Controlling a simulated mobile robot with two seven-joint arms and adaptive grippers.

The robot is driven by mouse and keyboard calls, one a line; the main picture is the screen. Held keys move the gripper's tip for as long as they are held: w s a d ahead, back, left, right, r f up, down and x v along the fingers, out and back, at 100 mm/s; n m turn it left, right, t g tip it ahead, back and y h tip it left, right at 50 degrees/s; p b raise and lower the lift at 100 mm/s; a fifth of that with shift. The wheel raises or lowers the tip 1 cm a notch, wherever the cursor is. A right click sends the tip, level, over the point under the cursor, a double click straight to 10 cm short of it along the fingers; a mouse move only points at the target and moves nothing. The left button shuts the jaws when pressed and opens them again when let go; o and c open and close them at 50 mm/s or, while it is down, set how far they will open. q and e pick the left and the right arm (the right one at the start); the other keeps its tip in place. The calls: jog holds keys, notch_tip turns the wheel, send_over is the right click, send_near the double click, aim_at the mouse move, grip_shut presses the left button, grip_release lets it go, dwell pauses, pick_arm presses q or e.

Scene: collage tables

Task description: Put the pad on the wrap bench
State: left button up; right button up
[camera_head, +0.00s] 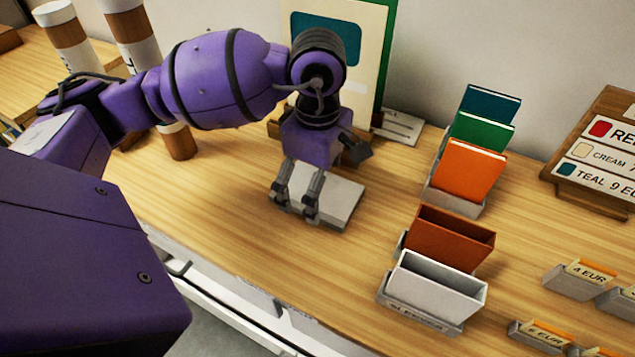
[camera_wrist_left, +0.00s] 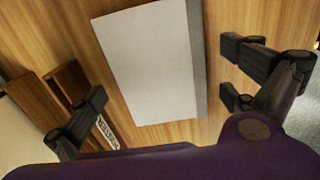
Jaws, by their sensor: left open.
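A flat, pale pad (camera_head: 343,198) with a grey edge lies on the wooden table in the head view. My left gripper (camera_head: 296,203) is just over its left part, fingers pointing down, partly hiding it. In the left wrist view the pad (camera_wrist_left: 150,62) fills the middle, between the open fingers, with wood showing on both sides. The gripper is open and I see no grip on the pad. My right gripper is not in view. I cannot tell which surface is the wrap bench.
A rack of teal, green and orange cards (camera_head: 472,165) stands right of the pad, with a brown box (camera_head: 450,238) and a grey box (camera_head: 437,287) nearer. A framed panel (camera_head: 372,60) stands behind my gripper. A price board (camera_head: 600,150) is far right. Another wooden surface (camera_head: 22,75) lies far left.

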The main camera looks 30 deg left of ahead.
pick_arm(q)
notch_tip(320, 180, up, 12)
jog(key=shift+r, duration=0.15)
dwell(0.6)
